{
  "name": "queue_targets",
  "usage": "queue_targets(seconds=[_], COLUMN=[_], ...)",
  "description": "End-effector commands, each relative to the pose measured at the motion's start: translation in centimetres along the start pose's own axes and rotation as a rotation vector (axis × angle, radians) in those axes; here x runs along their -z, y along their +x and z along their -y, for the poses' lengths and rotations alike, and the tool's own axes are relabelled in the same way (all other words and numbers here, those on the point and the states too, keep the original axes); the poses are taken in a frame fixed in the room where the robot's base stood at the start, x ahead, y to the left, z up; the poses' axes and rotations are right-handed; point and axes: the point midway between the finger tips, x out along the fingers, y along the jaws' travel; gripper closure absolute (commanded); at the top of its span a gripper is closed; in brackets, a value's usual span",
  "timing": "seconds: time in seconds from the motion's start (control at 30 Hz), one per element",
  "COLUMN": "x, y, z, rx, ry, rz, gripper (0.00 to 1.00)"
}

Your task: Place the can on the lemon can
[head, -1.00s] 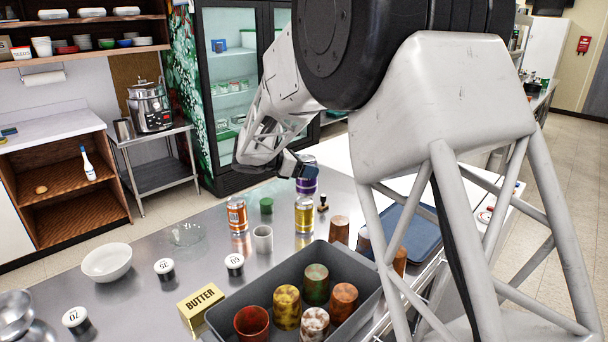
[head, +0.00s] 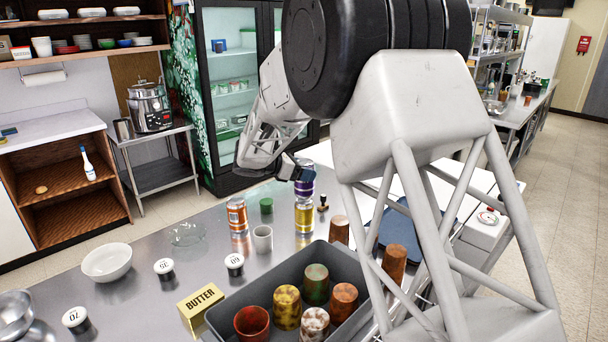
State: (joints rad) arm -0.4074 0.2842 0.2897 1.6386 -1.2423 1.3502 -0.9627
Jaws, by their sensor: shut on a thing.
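The yellow lemon can (head: 304,217) stands upright on the steel counter. A purple can (head: 304,187) is upright in my gripper (head: 301,172), which is shut on it near its top. The purple can appears directly above the lemon can in the picture, its bottom close to the lemon can's top. I cannot tell whether the two touch. My fingers are partly hidden by the wrist. An orange can (head: 237,216) stands on the counter to the left of the lemon can.
A white cup (head: 263,239), a green container (head: 266,206) and a dark stamp-like item (head: 323,203) stand close by. A grey bin (head: 362,262) with several cups is in front. A butter box (head: 200,306) and a white bowl (head: 107,262) are to the left.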

Motion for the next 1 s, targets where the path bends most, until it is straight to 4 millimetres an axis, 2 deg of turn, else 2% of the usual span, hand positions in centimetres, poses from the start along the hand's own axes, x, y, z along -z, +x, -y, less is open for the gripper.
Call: queue_targets(seconds=[0.13,0.6,0.63,0.7,0.8,1.0], x=[1.0,1.4,1.4,1.4,1.4,1.4], y=[0.4,0.6,0.6,0.6,0.6,0.6], z=[0.0,0.0,0.0,0.0,0.0,0.0], rx=[-0.001,0.0,0.0,0.0,0.0,0.0], ry=[0.0,0.001,0.0,0.0,0.0,0.0], rz=[0.0,0.001,0.0,0.0,0.0,0.0], gripper=[0.66,0.66,0.29,0.19,0.05,0.05])
